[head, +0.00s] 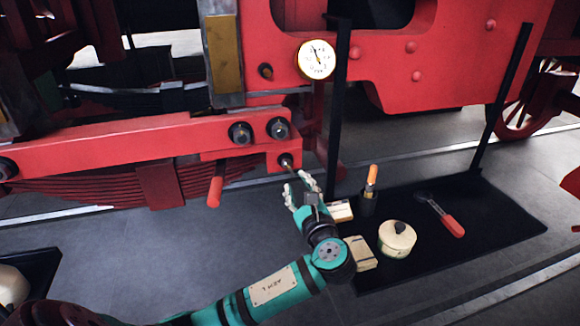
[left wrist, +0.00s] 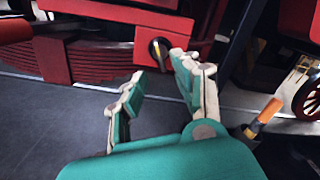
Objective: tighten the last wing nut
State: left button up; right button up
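A small dark fastener with a brass-coloured part (head: 287,162) sits on the lower end of the red bracket, and I take it for the wing nut. It also shows in the left wrist view (left wrist: 158,48), just beyond the fingertips. My left gripper (head: 297,184) is just below and in front of it in the head view. In the left wrist view the left gripper's two fingers (left wrist: 158,72) are spread with a gap and nothing between them. I cannot tell whether a fingertip touches the nut. My right gripper is not in view.
Two large dark nuts (head: 240,133) sit on the red beam above. A red handle (head: 215,191) hangs to the left. A round gauge (head: 317,59) is above. A black tray (head: 490,220) with uprights holds a round tin (head: 397,238), a red-handled tool (head: 440,215), an orange-handled tool (head: 372,175) and boxes.

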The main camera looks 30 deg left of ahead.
aim_at(290, 170)
pick_arm(q)
jog(key=p+x, duration=0.1)
jog(key=x, duration=0.6)
jog(key=shift+w+a, duration=0.1)
jog(key=shift+w, duration=0.05)
grip_shut()
